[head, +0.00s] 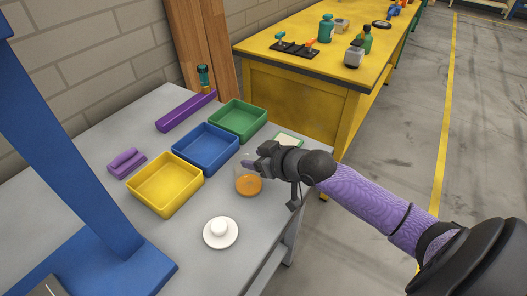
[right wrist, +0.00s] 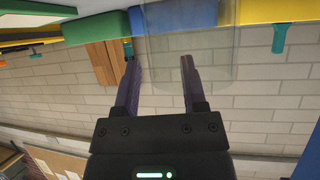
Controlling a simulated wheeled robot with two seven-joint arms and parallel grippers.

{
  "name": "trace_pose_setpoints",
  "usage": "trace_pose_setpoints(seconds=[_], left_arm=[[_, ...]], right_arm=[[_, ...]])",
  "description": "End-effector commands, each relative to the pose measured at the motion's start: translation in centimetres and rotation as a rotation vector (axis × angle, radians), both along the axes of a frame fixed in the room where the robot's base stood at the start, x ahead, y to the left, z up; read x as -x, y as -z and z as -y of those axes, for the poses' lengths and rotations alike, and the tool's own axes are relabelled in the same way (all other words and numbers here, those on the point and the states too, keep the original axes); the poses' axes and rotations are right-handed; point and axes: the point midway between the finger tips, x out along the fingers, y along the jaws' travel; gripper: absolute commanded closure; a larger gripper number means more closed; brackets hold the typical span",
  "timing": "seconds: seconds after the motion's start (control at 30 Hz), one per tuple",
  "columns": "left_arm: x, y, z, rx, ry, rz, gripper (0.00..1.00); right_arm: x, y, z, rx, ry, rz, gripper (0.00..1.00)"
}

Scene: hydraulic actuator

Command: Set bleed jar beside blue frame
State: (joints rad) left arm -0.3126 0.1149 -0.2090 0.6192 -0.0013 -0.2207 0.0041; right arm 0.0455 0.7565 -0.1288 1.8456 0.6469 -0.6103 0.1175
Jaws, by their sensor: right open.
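The bleed jar (head: 248,184) appears to be the clear vessel with an orange bottom on the grey table, just in front of the blue bin. My right gripper (head: 249,164) is above and close to it, with its fingers open. In the right wrist view, the clear jar wall (right wrist: 215,60) lies at the fingertips, shifted to the right of the space between the fingers (right wrist: 159,72). I cannot tell whether a finger touches it. The blue frame (head: 75,140) rises at the left of the table, its blue base on the tabletop. My left gripper is out of view.
Yellow (head: 166,211), blue (head: 181,153) and green (head: 267,115) bins stand in a row. A white round dish (head: 220,246) sits nearer the front. A purple block (head: 126,164) lies left of the bins. Grey tabletop is free between the frame base and the dish.

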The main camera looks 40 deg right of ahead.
Motion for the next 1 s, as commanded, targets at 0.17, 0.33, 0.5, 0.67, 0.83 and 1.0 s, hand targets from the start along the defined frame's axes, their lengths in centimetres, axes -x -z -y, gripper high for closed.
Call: trace_pose_setpoints(seconds=[0.17, 0.33, 0.5, 0.67, 0.83, 1.0], left_arm=[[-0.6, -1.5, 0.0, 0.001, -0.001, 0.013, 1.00], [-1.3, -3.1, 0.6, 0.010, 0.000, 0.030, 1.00], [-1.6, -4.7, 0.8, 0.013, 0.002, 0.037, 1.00], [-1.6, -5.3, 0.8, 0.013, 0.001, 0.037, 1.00], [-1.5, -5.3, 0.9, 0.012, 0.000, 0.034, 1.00], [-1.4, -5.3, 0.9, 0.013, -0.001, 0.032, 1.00]], right_arm=[[2.3, -1.6, 0.5, 0.002, -0.001, -0.003, 0.46], [5.3, -3.4, 1.1, 0.002, -0.002, -0.004, 0.46], [8.3, -5.1, 1.8, 0.000, 0.000, -0.004, 0.46], [9.9, -5.8, 2.1, -0.001, 0.000, -0.002, 0.46], [10.2, -5.9, 2.3, 0.000, 0.001, -0.001, 0.46], [12.3, 2.6, 7.2, 0.049, 0.185, -0.134, 0.46]])
